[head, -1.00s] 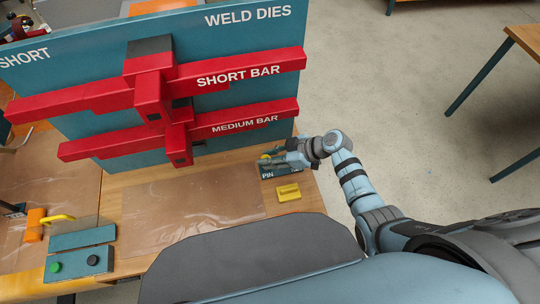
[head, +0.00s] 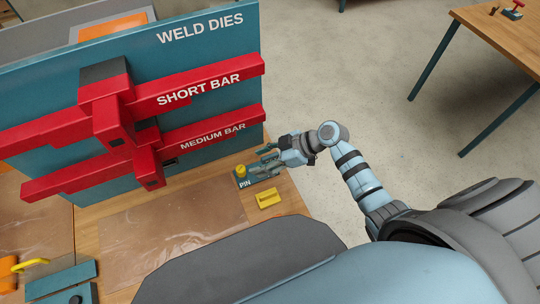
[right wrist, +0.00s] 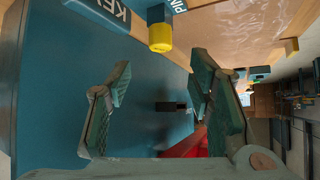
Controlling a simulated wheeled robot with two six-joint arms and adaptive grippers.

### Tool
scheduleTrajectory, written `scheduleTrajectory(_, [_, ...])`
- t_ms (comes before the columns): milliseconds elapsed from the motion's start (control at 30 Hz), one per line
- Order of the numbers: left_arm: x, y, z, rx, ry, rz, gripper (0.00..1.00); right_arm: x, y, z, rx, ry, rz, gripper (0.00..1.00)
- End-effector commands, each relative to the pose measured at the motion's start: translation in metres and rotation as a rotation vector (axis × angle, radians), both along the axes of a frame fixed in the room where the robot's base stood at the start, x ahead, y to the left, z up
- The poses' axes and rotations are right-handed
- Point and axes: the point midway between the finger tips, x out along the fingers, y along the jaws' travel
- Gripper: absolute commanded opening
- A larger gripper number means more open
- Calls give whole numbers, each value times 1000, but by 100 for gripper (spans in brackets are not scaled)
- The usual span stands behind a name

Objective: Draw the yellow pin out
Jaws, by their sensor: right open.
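The yellow pin (head: 241,170) stands upright in a teal block labelled PIN (head: 245,183), on the wooden table near its right edge. My right gripper (head: 264,162) is just to the right of the pin, open and empty. In the right wrist view the yellow pin (right wrist: 160,38) shows beyond and between the open fingertips of the right gripper (right wrist: 162,66), apart from both. The lower part of the pin is hidden in its block. My left gripper is not in view.
The teal weld dies board (head: 215,65) with red bars (head: 210,85) stands to the left. A block labelled KE, cut off (right wrist: 104,10), shows in the wrist view.

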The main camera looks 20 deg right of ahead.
Motion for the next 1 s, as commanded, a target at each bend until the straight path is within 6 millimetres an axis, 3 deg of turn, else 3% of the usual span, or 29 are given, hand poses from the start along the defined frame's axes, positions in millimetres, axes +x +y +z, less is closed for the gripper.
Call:
scheduleTrajectory(100, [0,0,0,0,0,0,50,-11,-21,17,-5,0,2,48])
scheduleTrajectory(233, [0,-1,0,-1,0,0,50,-17,-32,28,-3,1,1,48])
scheduleTrajectory(1000, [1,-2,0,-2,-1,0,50,-18,-33,31,1,1,2,48])
